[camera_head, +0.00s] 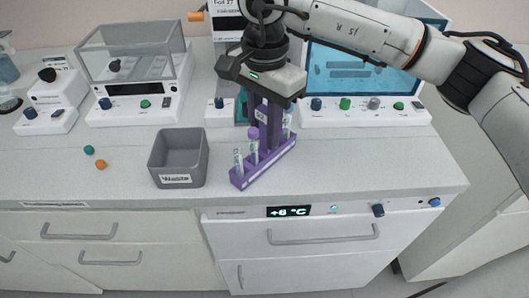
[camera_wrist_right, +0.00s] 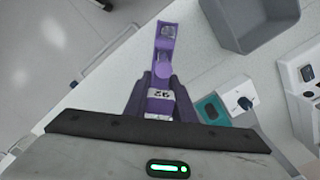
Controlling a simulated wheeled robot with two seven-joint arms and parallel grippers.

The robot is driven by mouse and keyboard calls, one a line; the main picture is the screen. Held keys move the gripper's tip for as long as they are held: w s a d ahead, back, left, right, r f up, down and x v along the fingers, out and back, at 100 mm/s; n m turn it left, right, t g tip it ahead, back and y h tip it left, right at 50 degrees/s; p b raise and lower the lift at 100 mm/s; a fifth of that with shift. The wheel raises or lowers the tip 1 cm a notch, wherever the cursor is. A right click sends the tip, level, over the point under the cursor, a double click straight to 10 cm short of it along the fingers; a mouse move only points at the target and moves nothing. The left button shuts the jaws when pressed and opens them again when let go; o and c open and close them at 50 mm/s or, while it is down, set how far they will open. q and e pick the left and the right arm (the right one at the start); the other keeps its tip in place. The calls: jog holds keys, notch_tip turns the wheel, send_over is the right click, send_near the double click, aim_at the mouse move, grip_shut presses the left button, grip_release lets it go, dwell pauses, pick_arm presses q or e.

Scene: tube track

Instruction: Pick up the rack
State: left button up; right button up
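The purple rack (camera_head: 262,167) stands on the counter to the right of the grey bin. It holds several clear tubes (camera_head: 239,158), and a purple cap (camera_head: 253,133) shows on one. A tall purple handle with a white number label rises from its middle. My right gripper (camera_head: 266,108) is over the rack, pointing down. In the right wrist view, dark purple finger-like parts flank the rack's label (camera_wrist_right: 159,96), close against it. I cannot tell if they press on it. My left gripper is not in view.
A grey bin (camera_head: 178,158) labelled "Waste" stands left of the rack. An orange piece (camera_head: 100,164) and a teal piece (camera_head: 89,150) lie further left. Bench devices and a monitor (camera_head: 362,70) line the back. A teal object (camera_head: 241,106) is behind the rack. The front left counter is mostly clear.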

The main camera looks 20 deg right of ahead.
grip_shut()
jog(key=shift+r, duration=0.1)
